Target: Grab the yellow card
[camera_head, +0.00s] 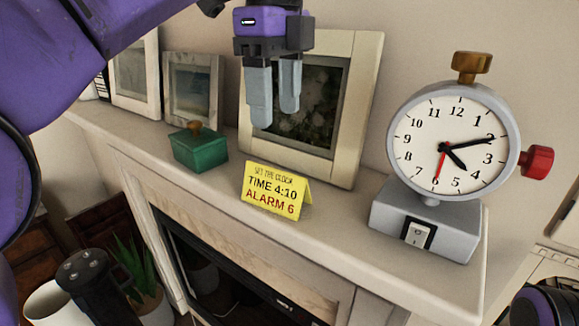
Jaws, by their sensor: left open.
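The yellow card (275,190) is a folded tent card standing on the mantel shelf, with "SET THE CLOCK", "TIME 4:10" and "ALARM 6" printed on it. My left gripper (277,113) comes in from the top left, fingers pointing down. It is open and empty, above the card in the picture and apart from it, in front of a framed picture. My right gripper is not in view; part of my right arm shows at the bottom right corner.
A large clock (452,145) with a red side knob stands right of the card. A green box (199,147) with a knob sits to the left. Picture frames (342,100) lean on the wall behind. The mantel shelf (334,228) is bare just right of the card.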

